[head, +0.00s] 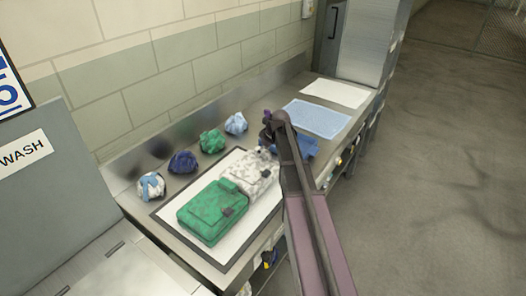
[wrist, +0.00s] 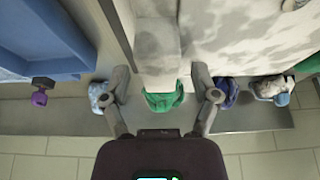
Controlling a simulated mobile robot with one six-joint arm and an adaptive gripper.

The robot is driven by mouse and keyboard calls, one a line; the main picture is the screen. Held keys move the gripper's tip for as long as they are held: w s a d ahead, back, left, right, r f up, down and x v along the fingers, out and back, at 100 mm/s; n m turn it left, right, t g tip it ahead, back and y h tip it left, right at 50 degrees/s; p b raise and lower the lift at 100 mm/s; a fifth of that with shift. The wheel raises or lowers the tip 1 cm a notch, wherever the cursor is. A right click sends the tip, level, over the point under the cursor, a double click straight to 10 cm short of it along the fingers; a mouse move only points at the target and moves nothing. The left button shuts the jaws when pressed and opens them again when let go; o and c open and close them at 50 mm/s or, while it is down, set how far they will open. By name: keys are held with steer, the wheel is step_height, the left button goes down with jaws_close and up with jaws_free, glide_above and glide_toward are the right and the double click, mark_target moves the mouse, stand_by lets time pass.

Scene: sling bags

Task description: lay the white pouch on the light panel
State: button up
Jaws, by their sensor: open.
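The white pouch (head: 248,174), mottled with grey, lies next to the green pouch (head: 212,210) on the white, dark-framed light panel (head: 184,198) in the head view. In the wrist view the white pouch (wrist: 245,32) fills the upper right. A narrow, pale grey-mottled part of it reaches down between my fingers. My gripper (wrist: 160,77) is open, with one finger on each side of that part; whether they touch it I cannot tell. In the head view my arm hides the pouch's right edge.
Several crumpled bundles line the wall side: white-blue (head: 151,186), dark blue (head: 183,162), green (head: 212,141) and light blue (head: 236,124). A light blue mat (head: 318,118) and a white sheet (head: 336,93) lie clear farther along the bench.

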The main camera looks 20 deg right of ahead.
steer(key=p+v, duration=1.1)
steer(key=v, duration=0.1)
stand_by(0.5)
steer(key=shift+a, duration=0.1)
stand_by(0.5)
steer(key=s+a+f+m+g+h, duration=0.1)
steer(key=s+a+m, duration=0.5)
steer(key=s+a, duration=1.2)
steer(key=s+g+h, duration=0.1)
steer(key=s+g, duration=0.1)
steer(key=s, duration=0.2)
steer(key=shift+s+a+f+m+g+h, duration=0.2)
steer(key=shift+a+m+g+h, duration=0.1)
steer(key=shift+a+g, duration=0.1)
steer(key=shift+w, duration=0.1)
steer(key=shift+d, duration=0.1)
